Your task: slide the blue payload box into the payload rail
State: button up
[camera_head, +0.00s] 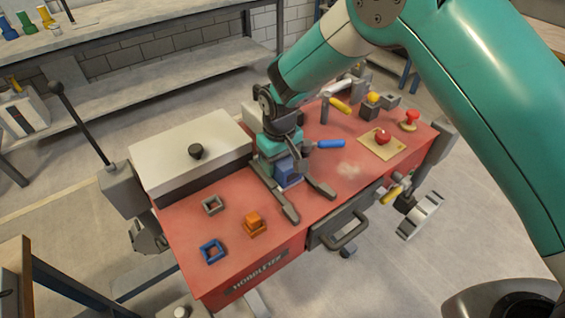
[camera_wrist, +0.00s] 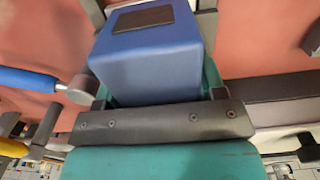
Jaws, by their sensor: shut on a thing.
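The blue payload box (camera_head: 288,171) is in my gripper (camera_head: 286,158), low over the middle of the red table. In the wrist view the blue box (camera_wrist: 150,62) has a dark panel on its upper face. Its lower part is hidden behind the gripper's dark bar. Two grey bars, which look like the payload rail (camera_head: 289,211), lie on the table on either side of the box and run toward the front edge. I cannot tell whether the box touches them. My gripper is shut on the box.
A white box with a black knob (camera_head: 195,151) stands left. A blue-handled tool (camera_head: 328,144) is close right, a red knob (camera_head: 383,137) farther right. A drawer handle (camera_head: 350,234) sticks out in front.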

jog(key=shift+w, duration=0.1)
jog(key=o, duration=1.4)
jog(key=shift+r+p, duration=2.65)
jog(key=shift+r, duration=1.4)
